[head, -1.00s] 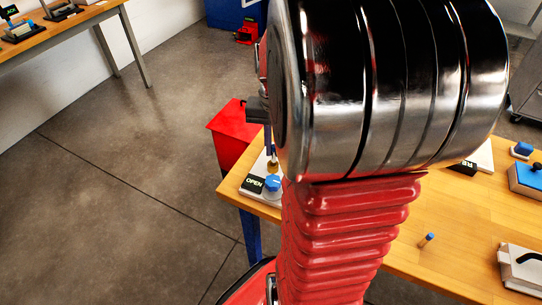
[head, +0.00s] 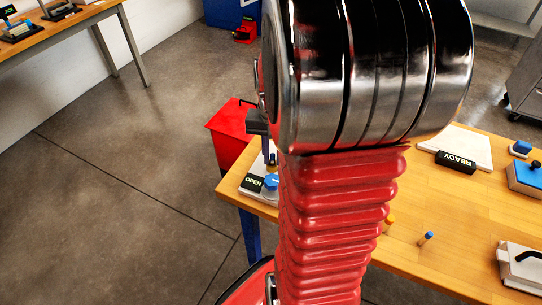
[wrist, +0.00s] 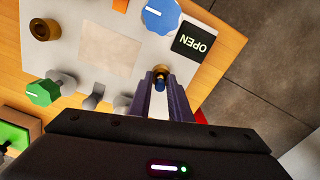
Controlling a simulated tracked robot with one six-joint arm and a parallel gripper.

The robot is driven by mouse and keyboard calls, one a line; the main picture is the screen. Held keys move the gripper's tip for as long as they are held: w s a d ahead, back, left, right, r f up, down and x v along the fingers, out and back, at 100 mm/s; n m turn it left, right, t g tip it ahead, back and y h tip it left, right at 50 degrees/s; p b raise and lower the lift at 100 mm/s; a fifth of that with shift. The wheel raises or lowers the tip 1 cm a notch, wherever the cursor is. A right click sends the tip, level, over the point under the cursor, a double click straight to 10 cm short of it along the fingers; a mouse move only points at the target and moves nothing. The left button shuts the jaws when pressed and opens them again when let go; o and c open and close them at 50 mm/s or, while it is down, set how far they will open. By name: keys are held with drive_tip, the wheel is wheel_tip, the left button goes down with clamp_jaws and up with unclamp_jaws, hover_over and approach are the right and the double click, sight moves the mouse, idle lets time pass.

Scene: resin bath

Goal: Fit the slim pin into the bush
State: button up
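My gripper (wrist: 160,84) points down over the pale plate (wrist: 105,18) at the table's left corner. Its two purple fingers are close on either side of a small blue piece, which I take as the head of the slim pin (wrist: 160,85). A brass ring, apparently the bush (wrist: 160,70), shows right at the fingertips, in line with the pin. I cannot tell how far the pin is in it. In the head view my gripper (head: 270,160) is at the same plate, partly hidden by my arm. A second, wider brass bush (wrist: 45,29) stands on the plate.
A blue knob (wrist: 163,14) and an OPEN sign (wrist: 193,42) are close beyond the fingers. A green knob (wrist: 43,92) is to the left. Blue-topped (head: 427,238) and yellow (head: 389,222) pegs stand on the table. A red bin (head: 232,130) stands behind the corner.

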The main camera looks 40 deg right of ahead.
drive_tip(key=shift+o, duration=1.3)
wheel_tip(320, 180, up, 12)
drive_tip(key=shift+r, duration=0.15)
drive_tip(key=shift+a, duration=0.1)
